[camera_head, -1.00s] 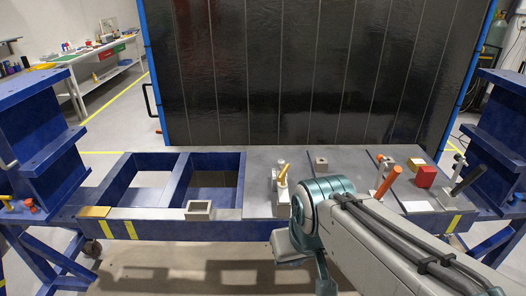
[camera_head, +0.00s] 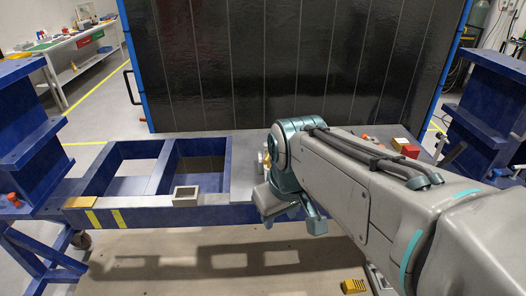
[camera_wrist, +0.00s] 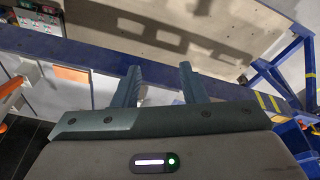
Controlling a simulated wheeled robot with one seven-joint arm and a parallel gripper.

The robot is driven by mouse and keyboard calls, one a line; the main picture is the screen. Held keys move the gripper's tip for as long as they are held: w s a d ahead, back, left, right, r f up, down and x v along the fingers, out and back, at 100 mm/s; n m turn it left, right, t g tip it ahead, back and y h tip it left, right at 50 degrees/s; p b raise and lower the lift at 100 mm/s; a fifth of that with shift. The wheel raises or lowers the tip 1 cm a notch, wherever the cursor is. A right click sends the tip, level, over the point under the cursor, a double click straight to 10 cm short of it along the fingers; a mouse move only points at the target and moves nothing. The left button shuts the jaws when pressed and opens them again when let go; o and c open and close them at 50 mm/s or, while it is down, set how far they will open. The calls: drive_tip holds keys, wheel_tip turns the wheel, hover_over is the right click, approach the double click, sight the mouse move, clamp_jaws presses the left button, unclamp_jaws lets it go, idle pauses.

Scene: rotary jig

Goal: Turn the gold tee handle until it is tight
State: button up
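The gold tee handle (camera_head: 265,158) shows only as a small sliver at the left side of my arm in the head view. The arm hides most of it and its mount. I cannot make it out in the wrist view. My gripper (camera_wrist: 160,76) is open in the wrist view, its two fingers apart with nothing held between them. The blue bench edge and bright floor lie beyond the fingertips. In the head view my arm covers the middle right of the bench, and I cannot tell the exact gap between gripper and handle.
A red block (camera_head: 410,151) sits at the right of the bench, partly behind my arm. A grey square socket (camera_head: 186,196) stands at the front edge. An orange handle (camera_wrist: 12,92) shows at the left of the wrist view. A dark panel (camera_head: 290,65) stands behind the bench.

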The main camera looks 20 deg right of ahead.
drive_tip(key=w+d+r+n+g+y, duration=0.1)
drive_tip(key=w+d+r+n+g, duration=0.15)
drive_tip(key=w+n, duration=0.45)
drive_tip(key=w+d+r+n+g, duration=0.1)
drive_tip(key=w+r+n, duration=0.3)
drive_tip(key=w, duration=0.5)
drive_tip(key=w+d+r+n+g+y, duration=0.1)
drive_tip(key=w+d+r+n, duration=0.1)
drive_tip(key=w+n, duration=0.5)
drive_tip(key=w+d+f+n+g+y, duration=0.1)
drive_tip(key=w+d+f+n+g, duration=0.1)
drive_tip(key=w+d+n, duration=0.3)
drive_tip(key=shift+n+t, duration=0.25)
drive_tip(key=shift+n, duration=0.25)
drive_tip(key=b+x, duration=0.1)
drive_tip(key=x, duration=0.3)
drive_tip(key=a+b+x, duration=0.1)
drive_tip(key=x, duration=0.4)
drive_tip(key=b+x, duration=0.1)
drive_tip(key=x, duration=0.3)
drive_tip(key=shift+w+a+b, duration=0.3)
drive_tip(key=shift+w+b, duration=0.05)
drive_tip(key=shift+c, duration=0.4)
